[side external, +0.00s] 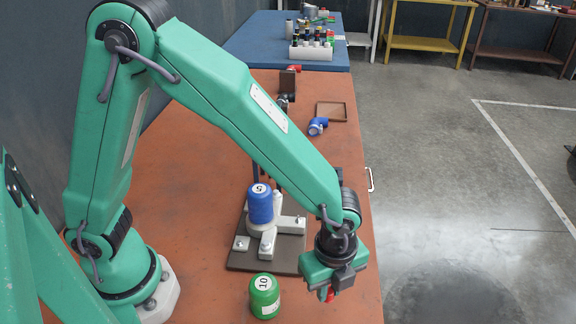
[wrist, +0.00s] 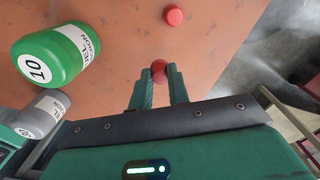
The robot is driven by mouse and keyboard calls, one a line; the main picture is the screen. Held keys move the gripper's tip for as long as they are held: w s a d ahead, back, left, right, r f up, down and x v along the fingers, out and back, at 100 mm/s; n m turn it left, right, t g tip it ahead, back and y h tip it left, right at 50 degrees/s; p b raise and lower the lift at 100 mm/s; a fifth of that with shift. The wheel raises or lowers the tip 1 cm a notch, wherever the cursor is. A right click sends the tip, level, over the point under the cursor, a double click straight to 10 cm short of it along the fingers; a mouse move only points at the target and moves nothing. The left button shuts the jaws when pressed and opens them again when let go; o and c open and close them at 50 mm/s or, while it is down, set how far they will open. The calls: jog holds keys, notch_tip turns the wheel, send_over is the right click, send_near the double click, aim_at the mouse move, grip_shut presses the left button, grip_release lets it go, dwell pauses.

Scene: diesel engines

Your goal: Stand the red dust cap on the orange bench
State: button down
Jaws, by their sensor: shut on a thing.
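My gripper (side external: 328,288) hangs pointing down over the front right part of the orange bench (side external: 190,160), near its right edge. Its fingers (wrist: 159,80) are shut on a small red dust cap (wrist: 158,66), which shows between the fingertips in the wrist view. Red also shows at the fingertips in the side view (side external: 329,296). A second red round piece (wrist: 173,15) is on the bench beyond the fingertips in the wrist view. I cannot tell whether the held cap touches the bench.
A green canister marked 10 (side external: 264,296) stands left of my gripper. Behind it is a dark plate (side external: 240,263) with a pale fixture and a blue canister (side external: 260,204). A grey canister (wrist: 40,115) shows in the wrist view. A blue fitting (side external: 317,127) and brown tray (side external: 332,112) lie farther back.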

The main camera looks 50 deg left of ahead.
aim_at(329, 291)
jog(key=shift+f, duration=1.85)
jog(key=c, duration=1.3)
grip_release()
jog(key=shift+f, duration=0.1)
jog(key=shift+c, duration=0.2)
notch_tip(329, 291, up, 12)
jog(key=shift+r, duration=0.15)
